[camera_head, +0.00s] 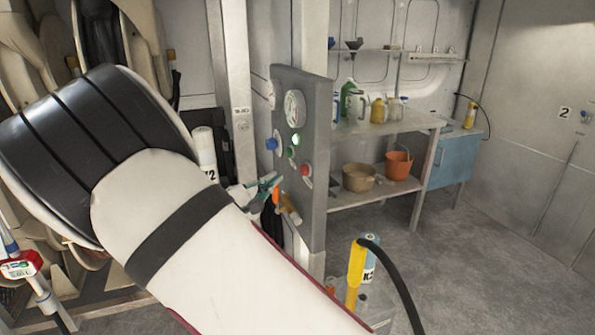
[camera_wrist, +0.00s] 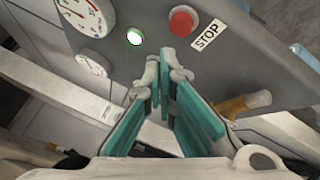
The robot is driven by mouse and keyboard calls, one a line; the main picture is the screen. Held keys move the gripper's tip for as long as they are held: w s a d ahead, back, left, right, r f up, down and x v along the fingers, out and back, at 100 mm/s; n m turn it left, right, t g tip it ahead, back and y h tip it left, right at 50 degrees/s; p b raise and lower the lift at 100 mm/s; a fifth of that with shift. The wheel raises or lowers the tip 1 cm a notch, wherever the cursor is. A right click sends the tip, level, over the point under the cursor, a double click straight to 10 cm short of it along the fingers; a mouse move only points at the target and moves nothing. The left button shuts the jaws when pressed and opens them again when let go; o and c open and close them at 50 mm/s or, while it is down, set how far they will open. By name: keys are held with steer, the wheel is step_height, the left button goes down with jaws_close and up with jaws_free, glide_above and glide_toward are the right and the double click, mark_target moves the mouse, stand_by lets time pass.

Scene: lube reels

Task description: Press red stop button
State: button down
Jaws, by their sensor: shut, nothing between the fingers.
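The red stop button (camera_wrist: 183,21) is a round red knob on a grey control panel (camera_head: 321,195), with a white STOP label (camera_wrist: 207,36) beside it in the wrist view. In the head view the red button (camera_head: 307,170) sits low on the panel's face, below a lit green lamp (camera_head: 296,139). My gripper (camera_wrist: 166,66) is shut and empty, with teal finger pads. Its tips lie just below the button in the wrist view and appear apart from it. In the head view my gripper (camera_head: 274,184) is left of the button, partly behind my arm.
White gauges (camera_wrist: 92,64) and a blue knob (camera_head: 271,144) are also on the panel. An orange-brown handle (camera_wrist: 240,104) sticks out below the button. Shelves (camera_head: 390,128) with bottles and buckets stand behind. A yellow nozzle (camera_head: 356,265) with a black hose stands at front.

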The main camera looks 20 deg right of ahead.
mark_target(304, 170)
steer(key=a+n+t, duration=0.1)
steer(key=w+a+t, duration=0.1)
steer(key=a, duration=0.1)
steer(key=w+a+n+t, duration=0.1)
steer(key=shift+w+a+f+n+y, duration=0.15)
steer(key=shift+a+f+n+y, duration=0.15)
steer(key=shift+f+y, duration=0.1)
steer(key=shift+d, duration=0.1)
steer(key=d, duration=0.8)
steer(key=shift+d, duration=0.4)
stand_by(1.0)
steer(key=shift+d+p, duration=0.35)
steer(key=shift+d, duration=0.05)
